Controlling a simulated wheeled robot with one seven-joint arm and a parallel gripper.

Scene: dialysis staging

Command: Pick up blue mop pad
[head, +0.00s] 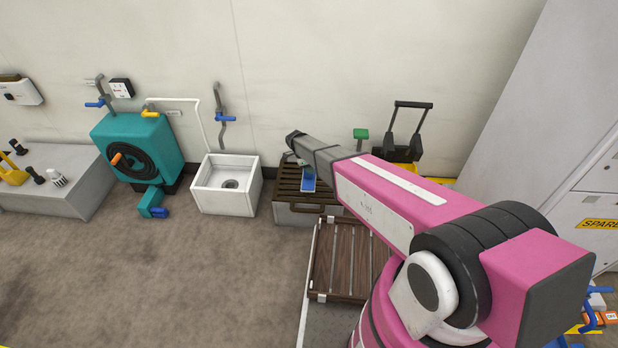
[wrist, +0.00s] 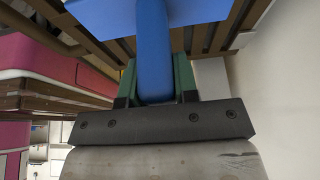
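The blue mop pad (head: 309,182) shows in the head view just below the far end of my arm, over the dark slatted top of a low box. In the wrist view the blue mop pad (wrist: 153,40) has a rounded blue bar and a flat blue sheet at the top edge. My gripper (wrist: 155,78) has green fingers on both sides of the bar, close against it, and appears shut on it. In the head view my arm hides most of the gripper. I cannot tell whether the pad touches the slats.
The slatted box (head: 290,190) stands by the wall, right of a white sink (head: 227,182). A brown slatted rack (head: 338,262) lies in front of it. A teal hose reel (head: 135,148) is further left. A dark-handled cart (head: 405,150) stands right. Floor at left is clear.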

